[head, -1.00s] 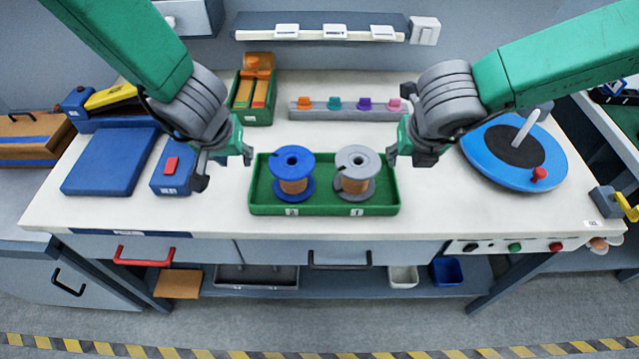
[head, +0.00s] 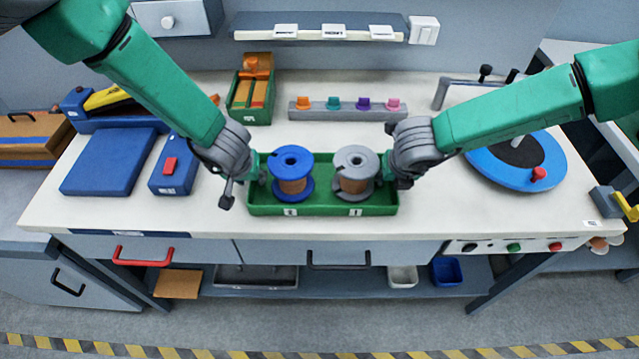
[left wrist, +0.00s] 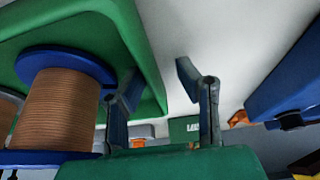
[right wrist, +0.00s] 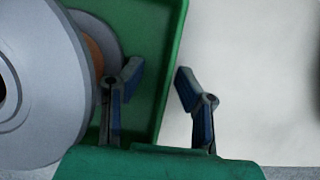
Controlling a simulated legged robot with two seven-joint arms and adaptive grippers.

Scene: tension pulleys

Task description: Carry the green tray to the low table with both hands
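The green tray (head: 322,210) sits on the white workbench, holding a blue spool (head: 291,162) on the left and a grey spool (head: 356,160) on the right, both wound with copper wire. My left gripper (left wrist: 155,85) is at the tray's left end, fingers apart, one finger over the tray's inside and one outside, with the tray wall between them. My right gripper (right wrist: 157,85) is at the right end in the same way, fingers apart astride the wall. In the head view the fingertips are mostly hidden by the wrists. The low table is not identifiable.
A blue box with a red button (head: 172,170) and a blue pad (head: 108,162) lie left of the tray. A blue turntable (head: 500,172) stands at the right. A rack of coloured knobs (head: 345,109) lies behind. The bench's front strip is clear.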

